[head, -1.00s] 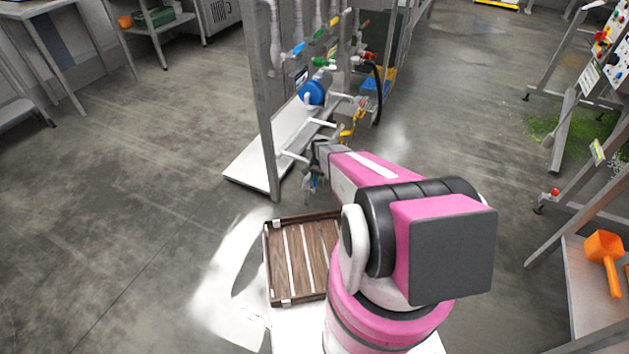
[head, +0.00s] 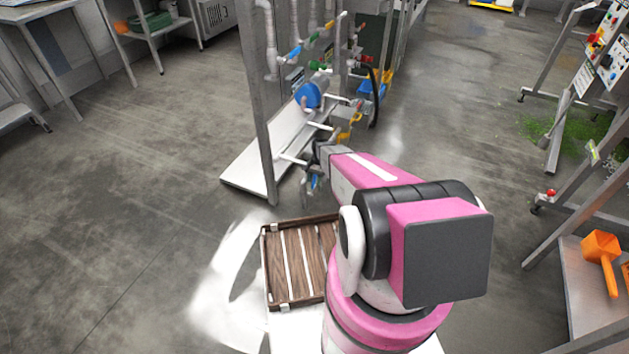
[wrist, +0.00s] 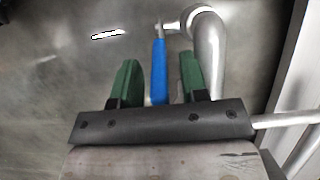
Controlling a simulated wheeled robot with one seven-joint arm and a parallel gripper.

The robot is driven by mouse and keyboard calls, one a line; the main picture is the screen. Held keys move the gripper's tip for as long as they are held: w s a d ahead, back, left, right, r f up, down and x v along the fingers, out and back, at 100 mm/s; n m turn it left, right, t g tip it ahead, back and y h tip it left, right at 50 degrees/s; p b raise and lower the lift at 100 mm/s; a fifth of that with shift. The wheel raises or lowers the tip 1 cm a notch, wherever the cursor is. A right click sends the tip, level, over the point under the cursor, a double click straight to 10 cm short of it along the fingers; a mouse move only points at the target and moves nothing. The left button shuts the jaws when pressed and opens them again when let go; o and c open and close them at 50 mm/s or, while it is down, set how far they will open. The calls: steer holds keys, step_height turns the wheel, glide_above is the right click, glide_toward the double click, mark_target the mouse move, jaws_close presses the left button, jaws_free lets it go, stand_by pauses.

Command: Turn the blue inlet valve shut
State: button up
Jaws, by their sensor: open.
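The blue valve lever (wrist: 158,72) stands upright in the wrist view, joined at its top to a grey metal pipe fitting. My gripper (wrist: 157,88) is open, with one green finger on each side of the lever. The left finger is clearly apart from the lever, and a narrower gap shows on the right. In the head view my gripper (head: 312,172) is low at the near end of the pipe rack, mostly hidden by my pink arm. A small blue patch shows beside it there, too small to identify.
The pipe rack carries a blue round part (head: 308,95), a yellow handle (head: 350,129) and upper coloured handles. A curved grey pipe (wrist: 213,50) stands close to my right finger. A rack post (head: 259,100) is left of my arm. A slatted wooden crate (head: 272,270) lies nearer.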

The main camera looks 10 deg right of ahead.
steer(key=v, duration=1)
steer(key=shift+r, duration=0.4)
steer(key=shift+w, duration=0.1)
